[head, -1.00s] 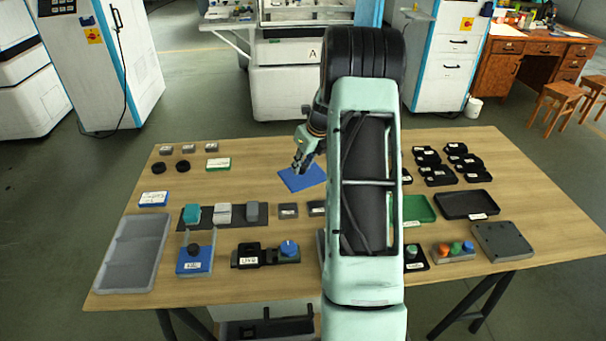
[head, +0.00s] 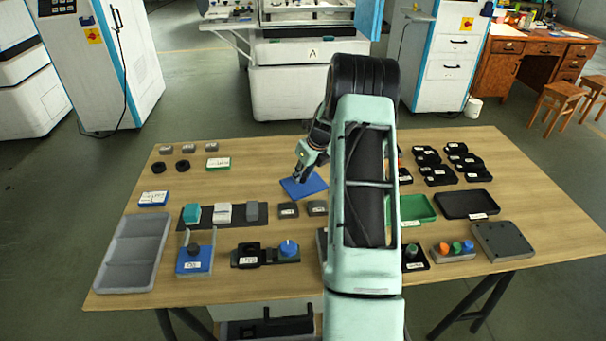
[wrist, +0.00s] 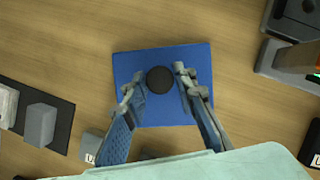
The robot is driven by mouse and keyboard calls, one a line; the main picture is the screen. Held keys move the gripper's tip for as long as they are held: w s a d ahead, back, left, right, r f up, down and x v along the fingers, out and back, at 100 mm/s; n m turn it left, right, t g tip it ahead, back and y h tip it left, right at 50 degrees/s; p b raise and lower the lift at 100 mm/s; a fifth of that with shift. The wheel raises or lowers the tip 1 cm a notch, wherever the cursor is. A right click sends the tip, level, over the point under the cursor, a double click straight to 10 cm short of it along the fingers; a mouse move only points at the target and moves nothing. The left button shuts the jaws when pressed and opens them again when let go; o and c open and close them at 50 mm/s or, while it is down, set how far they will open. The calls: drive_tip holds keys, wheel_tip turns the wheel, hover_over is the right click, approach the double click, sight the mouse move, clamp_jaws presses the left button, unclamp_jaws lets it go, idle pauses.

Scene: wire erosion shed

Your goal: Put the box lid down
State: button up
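The box lid (head: 312,187) is a flat blue square plate that appears to lie flat on the table near its middle. In the wrist view the lid (wrist: 188,112) has a round black knob (wrist: 160,80) at its centre. My gripper (head: 299,177) is above the lid in the head view. In the wrist view my gripper (wrist: 156,80) has its fingers apart, one on each side of the knob, with blue lid surface showing between knob and fingers. The box that the lid belongs to cannot be made out; my arm hides part of the table.
Grey and dark blocks (head: 288,209) stand in front of the lid. A grey tray (head: 118,285) lies at the left, a green tray (head: 425,207) and a black tray (head: 467,205) at the right. Bare wood (head: 262,150) lies behind the lid.

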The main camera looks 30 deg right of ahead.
sight(312, 189)
drive_tip(key=o, duration=0.3)
drive_tip(key=shift+o, duration=0.2)
drive_tip(key=shift+r, duration=0.15)
drive_tip(key=v, duration=1.2)
